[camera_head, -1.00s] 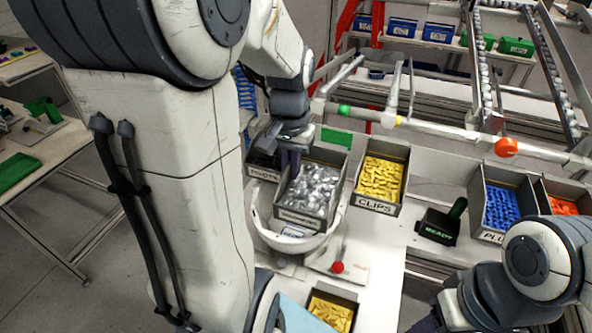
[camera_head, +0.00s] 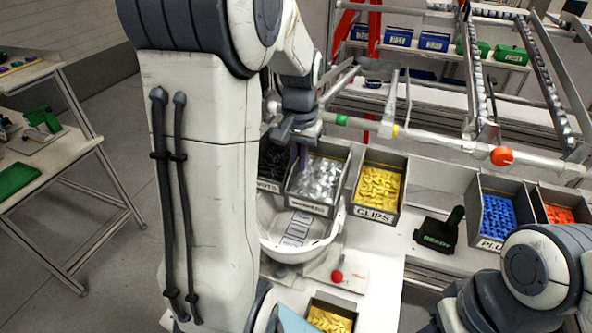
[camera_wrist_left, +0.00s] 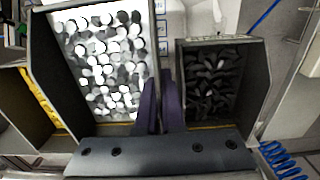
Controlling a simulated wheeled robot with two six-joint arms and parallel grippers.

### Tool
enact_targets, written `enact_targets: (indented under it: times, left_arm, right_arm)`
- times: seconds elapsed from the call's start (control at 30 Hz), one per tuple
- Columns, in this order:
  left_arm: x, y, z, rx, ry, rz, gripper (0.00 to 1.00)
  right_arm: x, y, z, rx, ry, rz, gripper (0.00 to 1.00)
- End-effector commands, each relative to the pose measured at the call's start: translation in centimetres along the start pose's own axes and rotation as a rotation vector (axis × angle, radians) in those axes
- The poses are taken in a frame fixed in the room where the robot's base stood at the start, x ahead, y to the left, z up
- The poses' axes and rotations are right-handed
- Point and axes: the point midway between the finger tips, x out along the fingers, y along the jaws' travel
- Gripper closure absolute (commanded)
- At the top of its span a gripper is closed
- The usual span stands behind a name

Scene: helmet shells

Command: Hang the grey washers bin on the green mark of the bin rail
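The grey washers bin (camera_head: 312,208), full of shiny washers, sits upright between the pivots bin (camera_head: 268,187) and the clips bin (camera_head: 374,215), below the bin rail (camera_head: 428,134). A green mark (camera_head: 341,120) shows on the rail behind it. I cannot tell whether the bin's back touches the rail. My left gripper (camera_head: 298,158) is at the bin's left wall. In the left wrist view its purple fingers (camera_wrist_left: 160,108) are close together at the wall of the washers bin (camera_wrist_left: 105,65), beside the dark-filled pivots bin (camera_wrist_left: 210,80). My right gripper is out of the picture; only its arm shows.
A red-knobbed fixture (camera_head: 337,275), a black ready box (camera_head: 437,234), a blue-filled bin (camera_head: 500,215) and an orange-filled bin (camera_head: 562,210) are nearby. Orange (camera_head: 501,156) and yellow (camera_head: 395,131) marks are also on the rail.

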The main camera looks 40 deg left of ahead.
Motion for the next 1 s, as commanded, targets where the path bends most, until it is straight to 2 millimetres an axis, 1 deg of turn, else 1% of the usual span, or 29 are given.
enact_targets:
  times: [0.87,1.0]
  left_arm:
    - [0.0,0.0,-5.4,0.0,0.001,0.0,1.0]
    - [1.0,0.0,-5.5,0.0,0.002,0.0,1.0]
  right_arm:
    - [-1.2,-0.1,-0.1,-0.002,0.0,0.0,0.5]
    - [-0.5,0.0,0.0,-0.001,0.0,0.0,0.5]
